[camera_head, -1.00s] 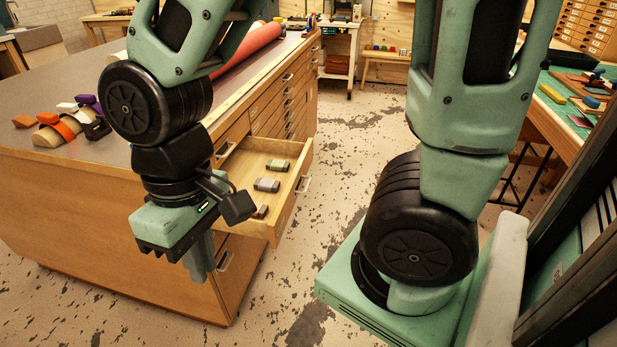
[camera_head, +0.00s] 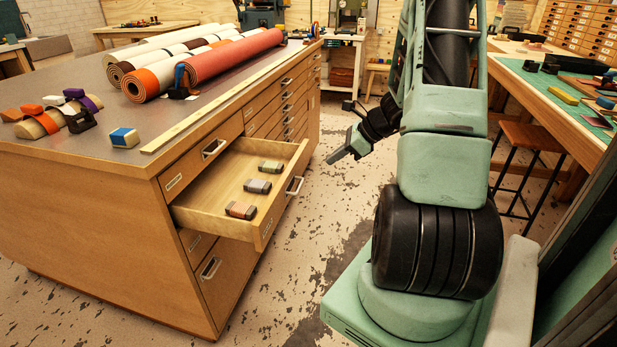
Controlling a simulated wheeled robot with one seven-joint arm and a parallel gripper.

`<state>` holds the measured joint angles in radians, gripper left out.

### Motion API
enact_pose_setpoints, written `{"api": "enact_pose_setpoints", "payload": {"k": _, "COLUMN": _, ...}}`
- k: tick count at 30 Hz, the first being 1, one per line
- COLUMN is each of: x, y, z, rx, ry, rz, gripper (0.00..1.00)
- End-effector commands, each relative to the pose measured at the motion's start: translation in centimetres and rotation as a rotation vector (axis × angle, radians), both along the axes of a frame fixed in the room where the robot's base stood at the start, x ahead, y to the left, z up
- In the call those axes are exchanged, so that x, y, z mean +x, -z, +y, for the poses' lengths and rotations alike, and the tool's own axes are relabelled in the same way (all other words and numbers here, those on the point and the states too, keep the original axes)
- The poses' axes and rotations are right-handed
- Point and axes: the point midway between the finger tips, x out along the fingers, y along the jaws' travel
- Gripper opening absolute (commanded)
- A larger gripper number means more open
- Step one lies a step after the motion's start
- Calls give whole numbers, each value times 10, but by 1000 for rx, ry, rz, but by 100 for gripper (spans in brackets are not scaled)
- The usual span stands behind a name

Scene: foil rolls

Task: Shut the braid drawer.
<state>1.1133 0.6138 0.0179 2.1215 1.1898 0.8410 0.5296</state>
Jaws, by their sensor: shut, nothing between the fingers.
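One drawer (camera_head: 220,187) of the wooden cabinet stands well open, pulled out to the right into the aisle. It has a metal handle (camera_head: 294,186) on its front. Three small blocks or spools lie inside it in a row. A label on the drawer cannot be read, so I cannot tell by text that it is the braid drawer. My gripper (camera_head: 334,158) is shut and empty. It hangs over the aisle to the right of the open drawer's front, apart from it, pointing left.
The cabinet top (camera_head: 215,110) bears several rolls, a blue and white block (camera_head: 124,138) and a long rule. Closed drawers lie beyond and below the open one. A stool (camera_head: 533,140) and a green-topped bench (camera_head: 540,85) stand at right. The aisle floor is free.

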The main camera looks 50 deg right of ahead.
Motion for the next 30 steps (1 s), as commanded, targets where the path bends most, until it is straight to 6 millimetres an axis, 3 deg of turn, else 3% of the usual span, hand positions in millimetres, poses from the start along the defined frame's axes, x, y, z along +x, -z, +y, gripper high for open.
{"api": "enact_pose_setpoints", "payload": {"k": 3, "x": -11, "y": 8, "z": -19, "rx": 22, "ry": 82, "rz": -2, "gripper": 0}}
{"api": "enact_pose_setpoints", "payload": {"k": 8, "x": -4, "y": 17, "z": -18, "rx": 28, "ry": 91, "rz": -2, "gripper": 0}}
{"api": "enact_pose_setpoints", "payload": {"k": 22, "x": 55, "y": 81, "z": 8, "rx": 27, "ry": 87, "rz": 0, "gripper": 0}}
{"api": "enact_pose_setpoints", "payload": {"k": 30, "x": 85, "y": 78, "z": 20, "rx": 23, "ry": 86, "rz": -1, "gripper": 0}}
